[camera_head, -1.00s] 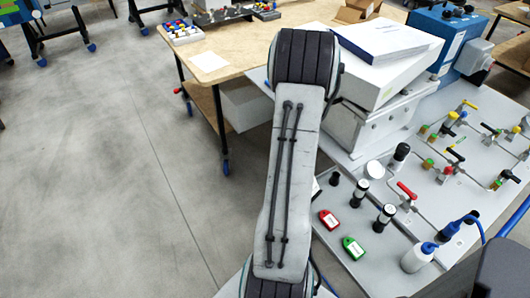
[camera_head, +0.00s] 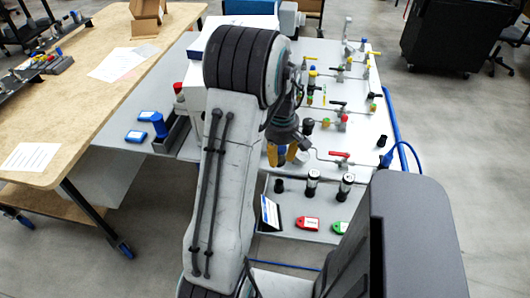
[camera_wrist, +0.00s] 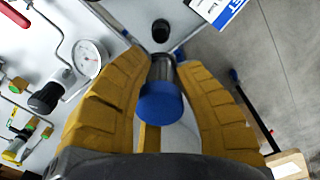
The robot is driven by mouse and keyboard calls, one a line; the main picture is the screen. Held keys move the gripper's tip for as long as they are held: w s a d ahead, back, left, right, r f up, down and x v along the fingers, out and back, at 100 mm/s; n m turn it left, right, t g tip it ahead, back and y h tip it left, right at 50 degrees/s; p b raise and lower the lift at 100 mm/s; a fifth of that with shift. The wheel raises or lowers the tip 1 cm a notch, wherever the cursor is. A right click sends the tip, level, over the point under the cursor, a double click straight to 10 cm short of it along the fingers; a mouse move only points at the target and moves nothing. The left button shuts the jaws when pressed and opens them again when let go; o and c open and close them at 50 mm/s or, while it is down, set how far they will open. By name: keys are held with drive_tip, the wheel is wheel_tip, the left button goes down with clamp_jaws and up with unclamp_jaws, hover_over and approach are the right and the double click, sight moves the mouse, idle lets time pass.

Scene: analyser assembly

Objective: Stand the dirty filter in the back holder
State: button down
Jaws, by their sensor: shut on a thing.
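My gripper (camera_head: 282,156) has yellow fingers and is shut on a metal cylinder with a blue cap, which I take for the dirty filter (camera_wrist: 160,105). In the wrist view the blue cap faces the camera between the fingers (camera_wrist: 155,110), and the filter's far end is hidden. A small black round holder (camera_wrist: 160,29) shows beyond the filter, apart from it in the picture. It looks like the black piece (camera_head: 279,185) below my gripper in the head view. Two black-and-clear cylinders (camera_head: 312,182) (camera_head: 347,185) stand to its right.
Red (camera_head: 307,223) and green (camera_head: 340,227) tags lie at the panel's front edge beside a blue-and-white card (camera_head: 270,213). Valves with coloured handles (camera_head: 340,155) and a pressure gauge (camera_wrist: 86,58) are close by. A black rack (camera_head: 175,138) and a wooden table (camera_head: 75,120) are at left.

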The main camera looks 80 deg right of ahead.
drive_tip(key=shift+s+a+f, duration=0.1)
drive_tip(key=shift+s+f, duration=0.05)
drive_tip(key=shift+s, duration=0.05)
drive_tip(key=shift+f, duration=0.15)
drive_tip(key=shift+f+b, duration=2.1)
drive_tip(key=shift+f, duration=0.85)
drive_tip(key=shift+f+b, duration=1.1)
drive_tip(key=shift+b, duration=0.25)
idle(0.7)
idle(0.4)
drive_tip(key=c, duration=0.9)
unclamp_jaws()
drive_tip(key=shift+r, duration=0.1)
